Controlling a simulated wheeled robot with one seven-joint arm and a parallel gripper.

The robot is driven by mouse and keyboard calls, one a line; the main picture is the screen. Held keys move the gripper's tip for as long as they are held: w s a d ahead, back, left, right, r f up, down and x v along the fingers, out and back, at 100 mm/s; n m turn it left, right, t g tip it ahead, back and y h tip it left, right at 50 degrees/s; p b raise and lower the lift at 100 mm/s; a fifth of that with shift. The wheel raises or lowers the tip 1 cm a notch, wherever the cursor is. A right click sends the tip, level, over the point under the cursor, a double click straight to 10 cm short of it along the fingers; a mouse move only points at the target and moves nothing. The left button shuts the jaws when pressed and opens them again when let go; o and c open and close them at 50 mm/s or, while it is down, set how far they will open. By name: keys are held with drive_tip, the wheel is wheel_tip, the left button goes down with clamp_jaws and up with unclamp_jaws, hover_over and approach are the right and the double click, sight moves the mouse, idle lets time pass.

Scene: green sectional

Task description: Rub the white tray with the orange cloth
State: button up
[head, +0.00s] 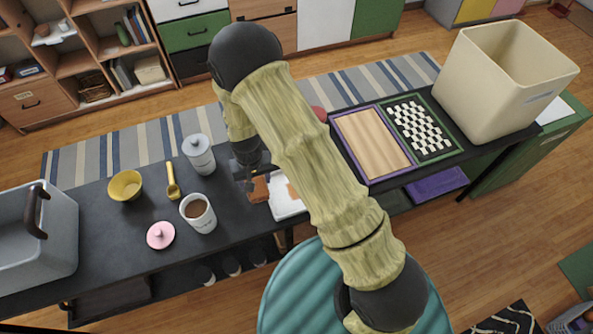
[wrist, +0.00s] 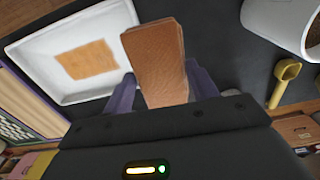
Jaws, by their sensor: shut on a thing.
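The white tray (head: 286,207) lies on the dark table, partly hidden behind my arm in the head view. In the wrist view the tray (wrist: 38,62) is at upper left, with a flat orange-brown rectangular patch (wrist: 88,60) on its floor. My gripper (head: 246,180) is shut on the orange cloth (head: 259,190), just left of the tray. In the wrist view the cloth (wrist: 154,58) looks like a stiff folded pad between the two purple fingers (wrist: 162,92). It overlaps the tray's edge in that picture; I cannot tell whether they touch.
A lidded white canister (head: 199,155), a white mug (head: 198,213), a yellow scoop (head: 172,182), a yellow bowl (head: 125,186) and a pink lid (head: 160,235) stand left. A wooden board (head: 372,143) and a cream bin (head: 500,85) are right.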

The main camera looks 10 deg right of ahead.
drive_tip(key=w+d+m, duration=0.1)
drive_tip(key=w+d, duration=0.1)
drive_tip(key=d, duration=0.8)
drive_tip(key=w+d+f+m, duration=0.1)
drive_tip(key=w+d, duration=0.1)
drive_tip(key=d, duration=0.9)
drive_tip(key=shift+w+d+f, duration=0.2)
drive_tip(key=shift+w+d, duration=0.1)
